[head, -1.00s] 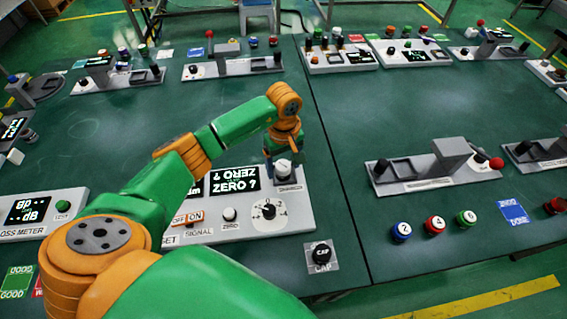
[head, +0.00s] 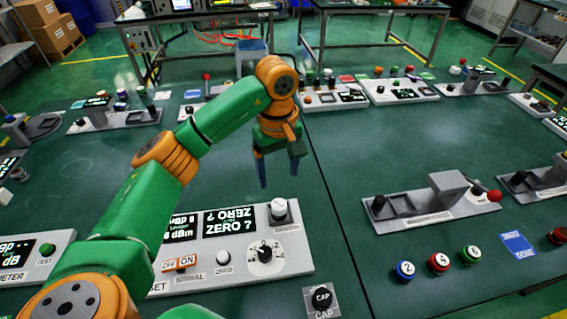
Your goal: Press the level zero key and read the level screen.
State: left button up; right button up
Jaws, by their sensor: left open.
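The signal generator panel (head: 300,266) is a grey box on the green table, below and in front of my left gripper. Its black level screen (head: 230,222) reads "ZERO ?", with the same text upside down above; a dBm reading shows partly beside it. The zero key (head: 223,257) is a round white button labelled ZERO. My left gripper (head: 274,172) is open and empty, fingers pointing down, above the table beyond the panel. My left arm hides the panel's left part. My right gripper is not in view.
On the panel are an orange OFF/ON switch (head: 180,264), a dial (head: 264,254) and a white-topped connector (head: 279,209). A black CAP (head: 322,298) lies in front. A loss meter (head: 40,258) stands left. Mid-table is clear.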

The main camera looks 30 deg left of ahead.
aim_at(222, 256)
jog(key=k, duration=1.5)
